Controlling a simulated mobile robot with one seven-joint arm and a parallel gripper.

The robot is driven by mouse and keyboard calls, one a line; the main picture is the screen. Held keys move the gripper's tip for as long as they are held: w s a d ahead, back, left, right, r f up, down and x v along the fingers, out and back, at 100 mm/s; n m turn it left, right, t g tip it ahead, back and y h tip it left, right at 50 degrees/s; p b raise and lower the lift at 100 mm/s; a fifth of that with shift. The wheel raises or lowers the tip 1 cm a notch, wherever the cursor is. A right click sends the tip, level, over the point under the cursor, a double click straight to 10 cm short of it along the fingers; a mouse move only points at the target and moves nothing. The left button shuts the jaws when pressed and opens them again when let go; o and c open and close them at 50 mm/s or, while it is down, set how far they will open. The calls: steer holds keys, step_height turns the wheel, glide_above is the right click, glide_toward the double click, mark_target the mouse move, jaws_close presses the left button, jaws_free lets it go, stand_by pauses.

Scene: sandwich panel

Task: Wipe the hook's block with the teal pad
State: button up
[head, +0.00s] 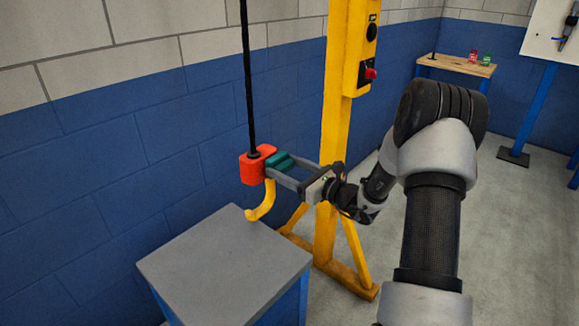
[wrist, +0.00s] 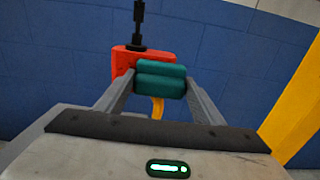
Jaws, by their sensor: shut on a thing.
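The hook's block (head: 252,168) is red-orange and hangs from a black line (head: 248,80). A yellow hook (head: 263,203) hangs below it, its tip just above the grey cabinet top. My gripper (head: 276,167) reaches in from the right and is shut on the teal pad (head: 284,160). In the wrist view the teal pad (wrist: 160,78) sits between the two fingertips, in front of the red block (wrist: 124,60), and hides part of it. The pad is at the block's right side in the head view; I cannot tell whether they touch.
A grey-topped blue cabinet (head: 222,268) stands below the hook. A yellow post (head: 337,130) with a control box (head: 366,45) and splayed feet stands behind my gripper. A wooden table (head: 457,66) with small red and green items is at the back right.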

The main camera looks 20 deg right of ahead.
steer(key=shift+s+a, duration=0.75)
steer(key=shift+a, duration=0.4)
steer(key=shift+s+a, duration=0.8)
steer(key=shift+a, duration=0.4)
steer(key=shift+s+a, duration=0.75)
steer(key=shift+a, duration=0.4)
steer(key=shift+d, duration=0.15)
steer(key=shift+p+v, duration=0.4)
steer(key=shift+v, duration=2.6)
steer(key=v, duration=0.3)
steer(key=shift+w, duration=0.15)
